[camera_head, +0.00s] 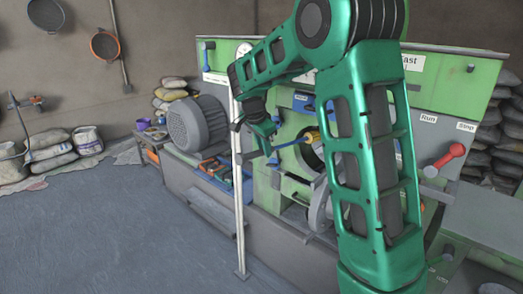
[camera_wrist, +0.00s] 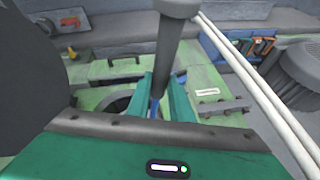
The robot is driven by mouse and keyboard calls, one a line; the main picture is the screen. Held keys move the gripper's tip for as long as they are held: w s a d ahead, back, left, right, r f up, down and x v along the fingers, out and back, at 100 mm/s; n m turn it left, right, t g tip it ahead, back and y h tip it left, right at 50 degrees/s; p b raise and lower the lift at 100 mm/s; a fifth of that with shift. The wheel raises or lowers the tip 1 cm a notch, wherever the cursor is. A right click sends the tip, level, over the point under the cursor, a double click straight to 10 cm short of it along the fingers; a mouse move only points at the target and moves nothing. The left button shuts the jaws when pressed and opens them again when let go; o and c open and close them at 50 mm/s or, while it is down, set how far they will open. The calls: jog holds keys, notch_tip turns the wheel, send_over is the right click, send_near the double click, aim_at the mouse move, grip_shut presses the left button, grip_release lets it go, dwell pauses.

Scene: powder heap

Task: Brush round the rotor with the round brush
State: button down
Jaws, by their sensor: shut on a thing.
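My gripper (camera_head: 270,149) is in front of the green machine, left of its round opening, in the head view. It is shut on the round brush (camera_head: 291,144), whose blue handle runs right and slightly up to a yellow part near the opening. The bristles cannot be made out. In the wrist view my gripper's two green fingers (camera_wrist: 160,100) close around a thin blue strip of the handle. The rotor itself cannot be clearly told apart; my arm hides part of the round opening. I cannot tell whether the brush touches anything inside.
A white upright pole (camera_head: 239,165) stands close left of my gripper. A large grey ribbed motor (camera_head: 198,123) and a blue tray of tools (camera_head: 225,178) are left of it. A red-ended lever (camera_head: 445,157) sticks out at right. The grey floor (camera_head: 110,235) at front left is clear.

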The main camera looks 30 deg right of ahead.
aim_at(262, 155)
jog(key=shift+f, duration=0.15)
jog(key=shift+w+a+f, duration=0.1)
jog(key=shift+w+f, duration=0.1)
jog(key=shift+f, duration=0.55)
jog(key=shift+w+a+f, duration=0.1)
jog(key=shift+w+f, duration=0.1)
jog(key=shift+f, duration=0.5)
jog(key=shift+s+d+f, duration=0.1)
jog(key=shift+s+f, duration=0.1)
jog(key=shift+f, duration=0.6)
jog(key=shift+s+d+f, duration=0.1)
jog(key=shift+s+f, duration=0.1)
jog(key=shift+f, duration=0.6)
jog(key=shift+s, duration=0.1)
jog(key=shift+s+d+f, duration=0.2)
jog(key=shift+s+f, duration=0.35)
jog(key=shift+f, duration=0.05)
jog(key=shift+s+d+f, duration=0.2)
jog(key=shift+s+f, duration=0.3)
jog(key=shift+f, duration=0.05)
jog(key=shift+s, duration=0.1)
